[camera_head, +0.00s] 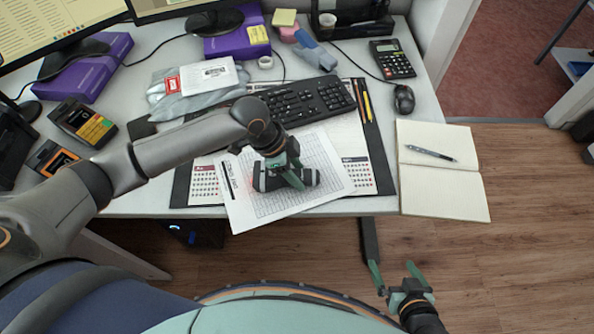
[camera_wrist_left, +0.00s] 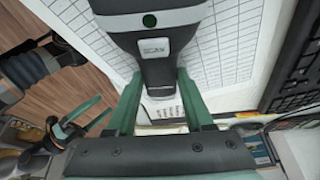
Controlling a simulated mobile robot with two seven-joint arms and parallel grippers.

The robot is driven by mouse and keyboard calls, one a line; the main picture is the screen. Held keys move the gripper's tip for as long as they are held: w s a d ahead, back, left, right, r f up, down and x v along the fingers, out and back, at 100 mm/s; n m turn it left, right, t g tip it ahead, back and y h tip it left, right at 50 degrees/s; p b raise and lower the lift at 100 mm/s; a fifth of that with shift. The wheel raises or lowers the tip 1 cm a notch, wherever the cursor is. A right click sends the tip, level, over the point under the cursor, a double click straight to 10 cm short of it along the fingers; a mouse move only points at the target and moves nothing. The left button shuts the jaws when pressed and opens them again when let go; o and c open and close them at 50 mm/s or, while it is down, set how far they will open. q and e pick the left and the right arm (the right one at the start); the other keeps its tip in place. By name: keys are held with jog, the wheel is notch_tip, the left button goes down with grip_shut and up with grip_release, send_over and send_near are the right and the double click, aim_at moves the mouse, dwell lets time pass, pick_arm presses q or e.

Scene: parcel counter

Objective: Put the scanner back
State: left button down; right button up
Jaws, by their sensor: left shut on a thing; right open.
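The scanner (camera_head: 311,177) is a dark handheld device over the printed sheets at the front middle of the desk. My left gripper (camera_head: 293,176) is shut on it from above and partly hides it. My right gripper (camera_head: 393,270) is open and empty, low in front of the desk's front edge. No holder for the scanner is clearly recognizable.
Printed sheets (camera_head: 243,208) lie on a dark desk pad (camera_head: 381,172). Behind are a keyboard (camera_head: 310,101) and a bagged parcel (camera_head: 180,97). Two dark boxy devices (camera_head: 83,122) (camera_head: 52,158) stand at the left. An open notebook (camera_head: 445,190) overhangs the right front edge.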

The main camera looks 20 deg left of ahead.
pick_arm(q)
jog(key=shift+r, duration=0.1)
jog(key=shift+c, duration=1.4)
grip_release()
jog(key=p+v, duration=0.1)
jog(key=v, duration=1.1)
jog(key=shift+p, duration=0.35)
